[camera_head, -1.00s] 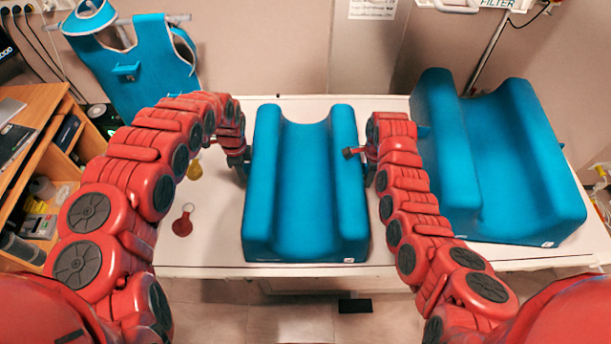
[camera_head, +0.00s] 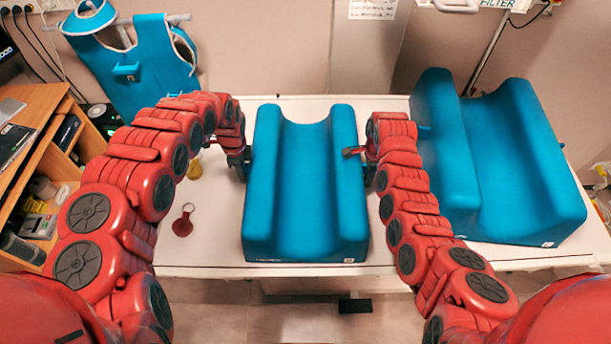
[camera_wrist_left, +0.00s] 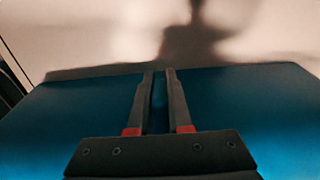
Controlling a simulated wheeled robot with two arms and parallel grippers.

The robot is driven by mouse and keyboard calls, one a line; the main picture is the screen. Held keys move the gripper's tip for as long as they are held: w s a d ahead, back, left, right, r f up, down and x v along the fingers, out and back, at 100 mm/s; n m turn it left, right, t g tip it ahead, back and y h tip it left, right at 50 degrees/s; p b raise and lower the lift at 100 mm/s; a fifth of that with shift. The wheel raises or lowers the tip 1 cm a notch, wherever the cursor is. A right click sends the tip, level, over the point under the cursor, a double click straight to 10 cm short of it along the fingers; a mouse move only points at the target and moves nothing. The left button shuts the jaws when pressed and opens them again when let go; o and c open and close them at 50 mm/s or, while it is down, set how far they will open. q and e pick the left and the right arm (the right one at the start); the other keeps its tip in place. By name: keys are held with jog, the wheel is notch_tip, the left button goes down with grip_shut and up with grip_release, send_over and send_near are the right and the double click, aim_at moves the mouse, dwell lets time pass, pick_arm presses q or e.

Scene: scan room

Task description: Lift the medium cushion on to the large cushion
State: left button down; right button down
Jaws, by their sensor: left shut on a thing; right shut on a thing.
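The medium cushion (camera_head: 305,185), blue with a trough along its length, sits on the white table between my two grippers. The large cushion (camera_head: 510,165), also blue and troughed, stands to its right on the same table, past my right arm. My left gripper (camera_head: 244,162) is at the medium cushion's left side, shut on it. In the left wrist view its fingers (camera_wrist_left: 158,100) are close together against the blue cushion (camera_wrist_left: 80,110), with a narrow blue strip between them. My right gripper (camera_head: 358,153) is shut on the cushion's right side; its fingertips are small and partly hidden.
A red key fob (camera_head: 183,222) and a small yellow item (camera_head: 194,169) lie left of the medium cushion. A wooden shelf unit (camera_head: 40,170) stands at the left, and a blue apron (camera_head: 135,65) hangs behind. My right arm lies between the two cushions.

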pick_arm(q)
jog(key=shift+r, duration=0.1)
pick_arm(e)
jog(key=shift+r, duration=0.1)
